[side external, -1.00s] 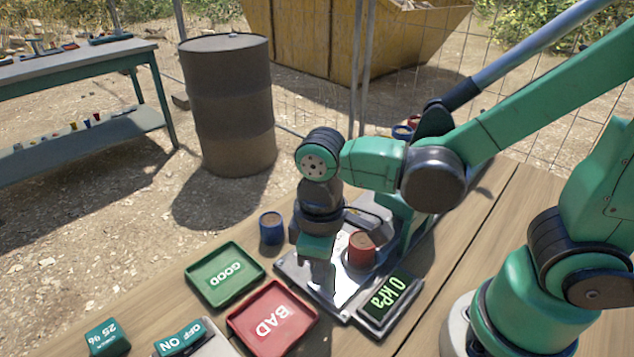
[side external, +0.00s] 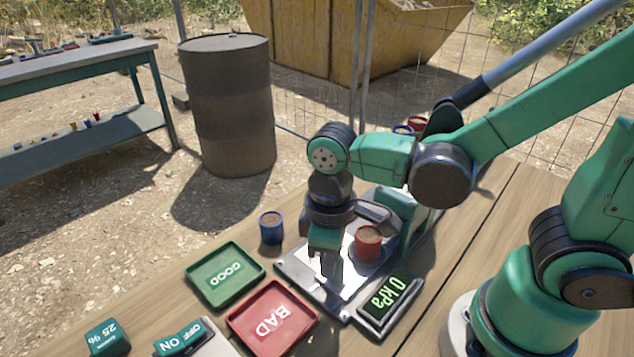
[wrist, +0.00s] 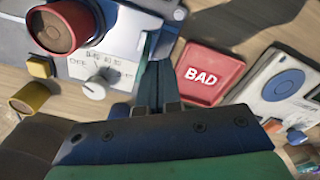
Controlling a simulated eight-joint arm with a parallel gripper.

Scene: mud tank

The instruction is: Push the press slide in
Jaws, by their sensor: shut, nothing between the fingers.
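The press (side external: 300,271) is a pale metal base on the wooden table, with a green upright (side external: 402,215) at its far side. A red cup with brown filling (side external: 368,243) stands upright on it; in the wrist view a red cup (wrist: 65,25) shows at upper left. My gripper (side external: 326,268) is shut and points down over the plate, left of the cup, with a small gap between them. In the wrist view its fingers (wrist: 160,92) are together. I cannot tell the slide's edge or whether the fingertips touch it. The display (side external: 384,300) reads 0 kPa.
A blue cup (side external: 271,228) stands left of the press. A green GOOD tray (side external: 205,294) and a red BAD tray (side external: 236,322) lie in front. An OFF/ON switch (side external: 180,338) is near the front edge. A wire fence stands behind.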

